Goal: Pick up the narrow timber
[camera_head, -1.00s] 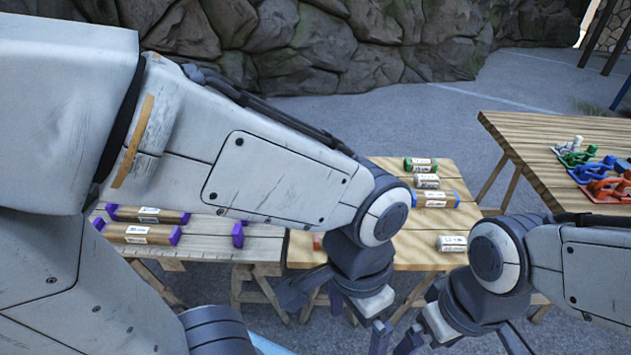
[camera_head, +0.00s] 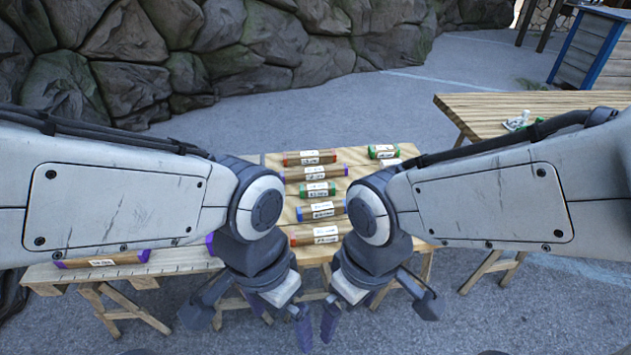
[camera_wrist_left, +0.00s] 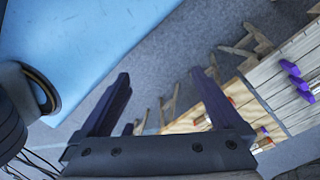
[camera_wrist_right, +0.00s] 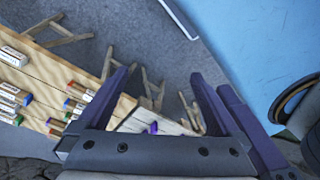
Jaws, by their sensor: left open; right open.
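Several labelled timbers lie on the middle wooden table (camera_head: 275,161). I cannot tell which is the narrow timber. My left gripper (camera_head: 285,322) and right gripper (camera_head: 350,310) are open and empty, side by side in front of the table, apart from all timbers. Their open fingers also show in the left wrist view (camera_wrist_left: 160,78) and right wrist view (camera_wrist_right: 160,75). My right forearm hides the table's right part.
A green-ended timber (camera_head: 383,151) lies at the table's far right. A grey bench (camera_head: 180,262) at left holds a purple-ended timber (camera_head: 100,261). Another wooden table (camera_head: 465,106) stands at back right. A rock wall (camera_head: 230,50) is behind; open paving lies between.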

